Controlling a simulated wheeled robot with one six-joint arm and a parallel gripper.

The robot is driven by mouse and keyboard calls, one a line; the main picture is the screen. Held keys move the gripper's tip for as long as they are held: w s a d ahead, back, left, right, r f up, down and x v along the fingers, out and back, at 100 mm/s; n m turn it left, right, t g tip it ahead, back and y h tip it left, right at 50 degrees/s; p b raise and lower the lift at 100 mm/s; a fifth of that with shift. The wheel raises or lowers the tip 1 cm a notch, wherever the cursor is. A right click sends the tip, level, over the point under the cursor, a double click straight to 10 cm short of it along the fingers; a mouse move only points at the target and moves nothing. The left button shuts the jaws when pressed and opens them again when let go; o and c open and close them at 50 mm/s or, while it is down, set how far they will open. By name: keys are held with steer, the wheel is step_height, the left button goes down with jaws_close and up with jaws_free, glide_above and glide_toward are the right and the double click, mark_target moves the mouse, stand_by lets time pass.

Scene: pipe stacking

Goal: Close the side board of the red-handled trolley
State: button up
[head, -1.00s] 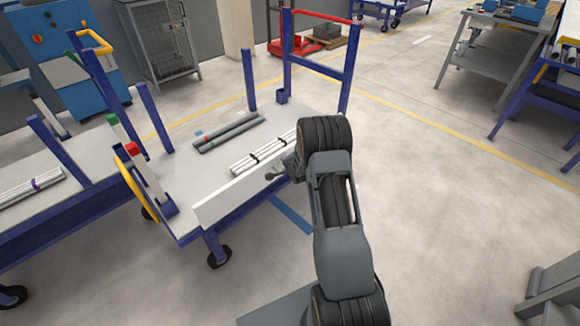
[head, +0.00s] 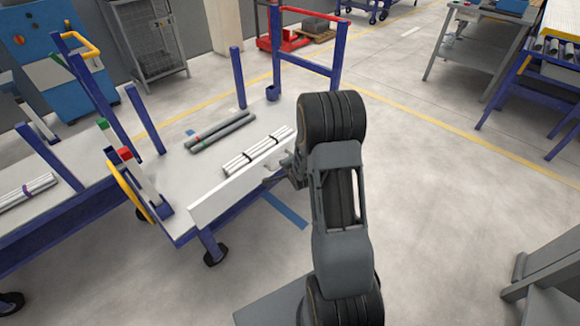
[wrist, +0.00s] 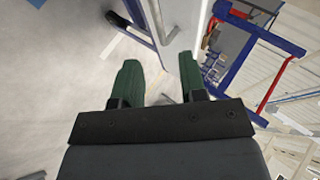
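The red-handled trolley has a blue frame with a red top bar (head: 307,12) and a grey deck (head: 185,175). Its white side board (head: 228,192) stands along the deck's near long edge and looks roughly upright. My gripper (head: 272,174) is at the outer face of the board, toward its right end, partly hidden by my arm. In the wrist view, the green fingers of my gripper (wrist: 160,80) are spread apart.
White pipes (head: 255,150) and grey pipes (head: 220,132) lie on the deck behind the board. A second blue trolley with a yellow handle (head: 78,45) adjoins at left. A grey workbench (head: 462,55) stands back right.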

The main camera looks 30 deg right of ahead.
steer(key=shift+v, duration=1.05)
steer(key=s+a+n+g+p, duration=0.1)
steer(key=s+n+g+p, duration=0.1)
steer(key=s+n+g, duration=0.6)
steer(key=s+a+r+n+p, duration=0.2)
steer(key=s+a+r+p, duration=0.2)
steer(key=r, duration=0.9)
steer(key=s+a+r+n+y+p, duration=0.1)
steer(key=s+a+r+n+p, duration=0.2)
steer(key=r+p, duration=0.5)
steer(key=s+a+r+n+t+p, duration=0.1)
steer(key=s+a+r+n+p, duration=0.2)
steer(key=r, duration=1.5)
steer(key=s+a+p, duration=0.2)
steer(key=s+p, duration=0.1)
steer(key=s, duration=0.1)
steer(key=shift+a+r+y, duration=0.25)
steer(key=shift+a+y, duration=0.05)
steer(key=shift+a, duration=0.1)
